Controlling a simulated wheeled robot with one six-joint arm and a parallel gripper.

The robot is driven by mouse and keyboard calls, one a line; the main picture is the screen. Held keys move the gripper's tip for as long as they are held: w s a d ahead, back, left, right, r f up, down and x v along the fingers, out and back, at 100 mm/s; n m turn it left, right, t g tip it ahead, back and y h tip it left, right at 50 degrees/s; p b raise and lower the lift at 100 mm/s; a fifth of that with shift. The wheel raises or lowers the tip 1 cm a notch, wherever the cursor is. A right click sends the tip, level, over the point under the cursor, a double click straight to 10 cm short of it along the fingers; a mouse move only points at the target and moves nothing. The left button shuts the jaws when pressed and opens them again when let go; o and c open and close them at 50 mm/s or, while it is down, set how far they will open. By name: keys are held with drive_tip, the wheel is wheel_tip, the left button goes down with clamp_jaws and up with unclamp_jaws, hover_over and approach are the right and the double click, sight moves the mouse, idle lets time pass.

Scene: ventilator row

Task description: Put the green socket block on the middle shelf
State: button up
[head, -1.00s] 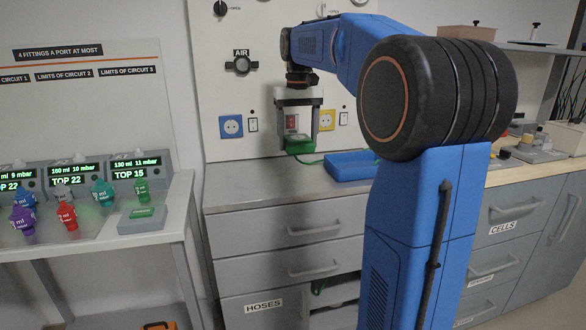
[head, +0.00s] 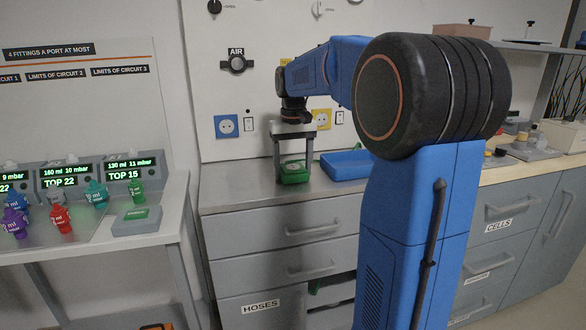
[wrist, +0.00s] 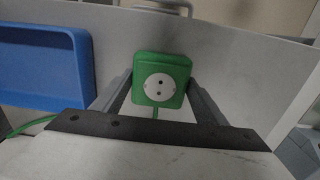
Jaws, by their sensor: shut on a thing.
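The green socket block (head: 293,172) is between the fingers of my gripper (head: 292,178), low over the grey counter (head: 240,189); I cannot tell whether it touches the counter. In the wrist view the block (wrist: 161,68) shows its round white socket face, with a grey finger of my gripper (wrist: 162,95) on each side. A green cable runs from the block and shows at the lower left of the wrist view. No shelf is clearly recognisable as the middle one; an open compartment (head: 332,291) shows below the counter, partly hidden by my arm.
A blue tray (head: 345,167) lies right beside the block on the counter. A wall panel with sockets (head: 227,126) stands behind. A side table at left holds coloured fittings and a grey-green box (head: 137,220). A high shelf (head: 530,46) is at right.

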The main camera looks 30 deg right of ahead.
drive_tip(key=shift+f, duration=0.1)
drive_tip(key=o, duration=1.4)
drive_tip(key=shift+o, duration=0.2)
